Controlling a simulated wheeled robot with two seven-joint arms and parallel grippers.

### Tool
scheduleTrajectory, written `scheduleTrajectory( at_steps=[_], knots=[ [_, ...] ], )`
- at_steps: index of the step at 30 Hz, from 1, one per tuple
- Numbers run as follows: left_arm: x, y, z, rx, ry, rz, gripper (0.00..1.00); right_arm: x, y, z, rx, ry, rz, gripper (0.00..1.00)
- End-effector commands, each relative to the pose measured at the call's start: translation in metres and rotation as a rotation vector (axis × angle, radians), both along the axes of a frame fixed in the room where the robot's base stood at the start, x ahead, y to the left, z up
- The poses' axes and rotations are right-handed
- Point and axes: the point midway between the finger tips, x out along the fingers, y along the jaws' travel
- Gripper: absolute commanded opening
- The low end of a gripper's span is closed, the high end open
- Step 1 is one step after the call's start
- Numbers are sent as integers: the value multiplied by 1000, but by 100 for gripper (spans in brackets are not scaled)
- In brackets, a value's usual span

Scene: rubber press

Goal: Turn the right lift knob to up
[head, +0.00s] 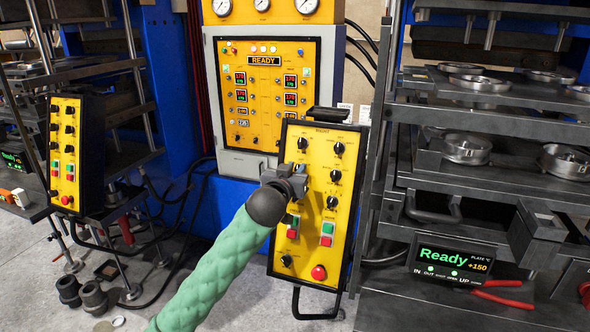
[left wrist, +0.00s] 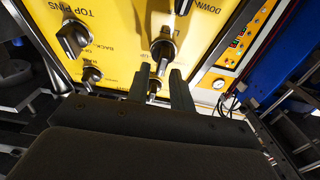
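The yellow right control panel (head: 318,215) stands upright in the middle of the head view, with two columns of black knobs. My left gripper (head: 290,178) is in front of the panel's left column and hides part of it. In the left wrist view its two dark fingers (left wrist: 159,72) are apart. A knob with a silver face (left wrist: 156,82) shows between them, with gaps at its sides; whether they touch it is unclear. Another knob (left wrist: 163,50) is just beyond the fingertips, near "UP" and "DOWN" lettering. Which knob is the lift knob I cannot read for certain. My right gripper is not in view.
A "TOP PINS" knob (left wrist: 74,40) is left of the fingers. Green and red buttons (head: 327,233) and a red stop button (head: 319,272) sit lower on the panel. Press shelves (head: 480,200) stand at the right. A second yellow panel (head: 66,150) is at the left.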

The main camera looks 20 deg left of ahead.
Motion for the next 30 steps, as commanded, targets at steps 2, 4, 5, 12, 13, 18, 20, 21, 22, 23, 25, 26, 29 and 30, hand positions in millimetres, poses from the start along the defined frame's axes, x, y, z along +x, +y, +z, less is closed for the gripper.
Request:
scheduleTrajectory(
  at_steps=[2, 4, 5, 12, 13, 18, 20, 21, 22, 23, 25, 26, 29, 30],
  knots=[
    [0, 0, 0, 0, 0, 0, 6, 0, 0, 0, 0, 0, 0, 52],
    [0, 0, 0, 0, 0, 0, 0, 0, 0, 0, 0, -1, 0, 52],
    [0, 0, 0, 0, 0, 0, 0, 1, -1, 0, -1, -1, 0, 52],
    [0, 0, 1, 16, -1, -5, 0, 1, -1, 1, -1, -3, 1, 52],
    [0, 0, 1, 23, -1, -7, 0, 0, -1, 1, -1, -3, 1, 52],
    [0, 0, 2, 89, -2, -31, 0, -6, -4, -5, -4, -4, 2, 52],
    [0, 1, 2, 126, -4, -44, 0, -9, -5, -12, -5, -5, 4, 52],
    [1, 0, 2, 153, -5, -54, 0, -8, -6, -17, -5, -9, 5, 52],
    [0, 0, 2, 174, -5, -62, 0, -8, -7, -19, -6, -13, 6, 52],
    [0, 0, 2, 197, -6, -70, 0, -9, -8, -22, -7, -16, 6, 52],
    [0, 0, 3, 253, -9, -91, 0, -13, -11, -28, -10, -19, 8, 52],
    [1, 0, 3, 278, -8, -100, 0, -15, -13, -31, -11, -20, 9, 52],
    [0, -1, 3, 361, -11, -130, 0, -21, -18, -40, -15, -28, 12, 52],
    [0, -1, 4, 393, -13, -141, 0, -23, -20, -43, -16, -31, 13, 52]
  ],
)
